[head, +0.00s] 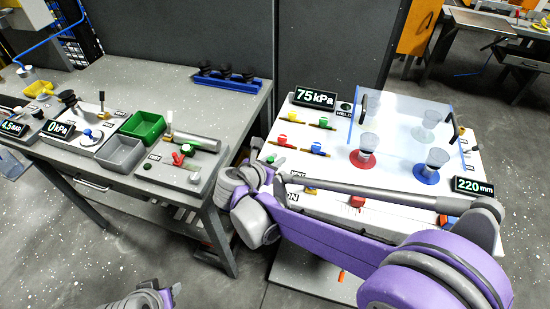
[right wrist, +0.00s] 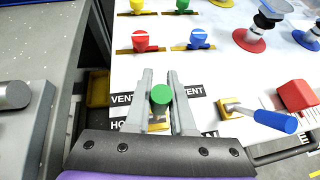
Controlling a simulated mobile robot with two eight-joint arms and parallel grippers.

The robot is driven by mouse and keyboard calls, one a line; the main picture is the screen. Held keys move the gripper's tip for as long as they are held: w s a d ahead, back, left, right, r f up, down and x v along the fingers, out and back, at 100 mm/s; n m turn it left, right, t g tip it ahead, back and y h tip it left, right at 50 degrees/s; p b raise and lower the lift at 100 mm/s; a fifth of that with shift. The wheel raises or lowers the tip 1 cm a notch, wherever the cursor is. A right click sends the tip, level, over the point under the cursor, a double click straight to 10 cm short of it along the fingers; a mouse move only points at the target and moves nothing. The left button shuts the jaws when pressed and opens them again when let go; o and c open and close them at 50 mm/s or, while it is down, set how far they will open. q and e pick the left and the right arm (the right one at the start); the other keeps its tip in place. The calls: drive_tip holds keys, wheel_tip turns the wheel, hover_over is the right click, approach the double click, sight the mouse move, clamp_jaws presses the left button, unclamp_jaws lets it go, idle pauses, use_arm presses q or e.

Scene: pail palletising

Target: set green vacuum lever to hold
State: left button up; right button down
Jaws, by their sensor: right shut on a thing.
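The green vacuum lever (right wrist: 161,96) shows its round green knob between the fingers of my right gripper (right wrist: 160,76) in the right wrist view. The right gripper is shut on this knob. Part of a brass base shows below the knob, mostly hidden by the fingers. Printed VENT labels lie on both sides of the fingers, and a partly covered label starting with HO lies below the left one. Which label the lever points at is unclear. In the head view my left gripper (head: 170,293) is at the bottom left edge, and its jaws are too small to read.
In the right wrist view, a blue-handled lever (right wrist: 272,120) and a red block (right wrist: 297,95) stand right of the gripper. Red (right wrist: 140,40) and blue (right wrist: 199,39) knobs stand beyond it. The grey bench (head: 110,80) is left, across a gap.

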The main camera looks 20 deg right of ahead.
drive_tip(key=shift+w+d, duration=0.1)
idle(0.4)
drive_tip(key=c, duration=0.8)
unclamp_jaws()
drive_tip(key=shift+o, duration=0.2)
drive_tip(key=v, duration=1)
drive_tip(key=shift+s+a+r, duration=0.2)
drive_tip(key=shift+a+r, duration=0.05)
